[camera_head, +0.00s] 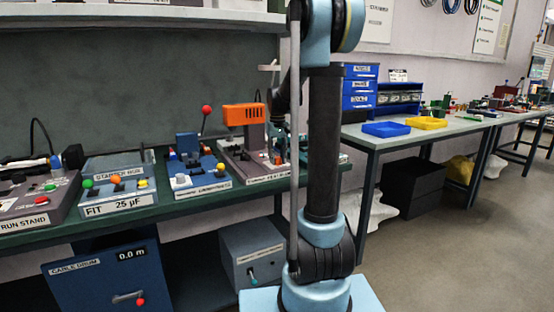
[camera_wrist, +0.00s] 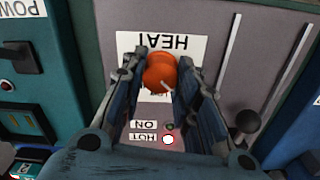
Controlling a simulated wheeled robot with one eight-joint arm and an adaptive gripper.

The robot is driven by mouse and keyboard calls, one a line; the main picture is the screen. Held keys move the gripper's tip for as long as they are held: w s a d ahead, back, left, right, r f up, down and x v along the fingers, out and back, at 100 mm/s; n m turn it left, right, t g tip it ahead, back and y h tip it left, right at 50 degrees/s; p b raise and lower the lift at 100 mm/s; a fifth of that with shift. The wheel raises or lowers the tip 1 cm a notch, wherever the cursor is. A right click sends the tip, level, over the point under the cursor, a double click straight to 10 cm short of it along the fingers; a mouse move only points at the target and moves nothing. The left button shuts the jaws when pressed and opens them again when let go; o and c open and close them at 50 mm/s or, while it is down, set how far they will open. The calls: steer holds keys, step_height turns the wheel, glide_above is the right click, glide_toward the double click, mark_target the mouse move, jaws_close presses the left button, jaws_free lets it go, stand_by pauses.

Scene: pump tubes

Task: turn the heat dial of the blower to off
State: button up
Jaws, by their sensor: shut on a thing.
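In the wrist view the heat dial (camera_wrist: 160,72) is a round orange knob on the grey blower panel (camera_wrist: 211,30), below a white label (camera_wrist: 180,42) that reads HEAT upside down. My gripper (camera_wrist: 161,66) has one finger on each side of the dial and is shut on it. A short pale mark shows on the dial's lower edge. The scale around the dial is mostly hidden by the knob and fingers. Below it, between the fingers, are small ON and HOT labels (camera_wrist: 143,137) and a white round spot with a red rim (camera_wrist: 168,140).
In the wrist view, two slots and a dark knob (camera_wrist: 247,121) lie right of my gripper, and a teal POWER box (camera_wrist: 40,60) with a red button stands left. The head view shows a green bench (camera_head: 150,207) with several devices; my arm blocks part of it.

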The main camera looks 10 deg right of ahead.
mark_target(277, 157)
steer(key=shift+w, duration=0.15)
steer(key=o, duration=1.1)
steer(key=shift+r, duration=0.1)
step_height(277, 157, up, 12)
steer(key=shift+f, duration=0.1)
steer(key=s+d+f+t, duration=0.1)
steer(key=s+f, duration=0.3)
steer(key=s, duration=0.7)
steer(key=s+f, duration=0.4)
steer(key=s, duration=0.6)
steer(key=shift+m+t, duration=0.6)
steer(key=shift+m, duration=0.1)
steer(key=s+f, duration=1.4)
steer(key=shift+s+d+f, duration=0.15)
steer(key=shift+s+d, duration=0.05)
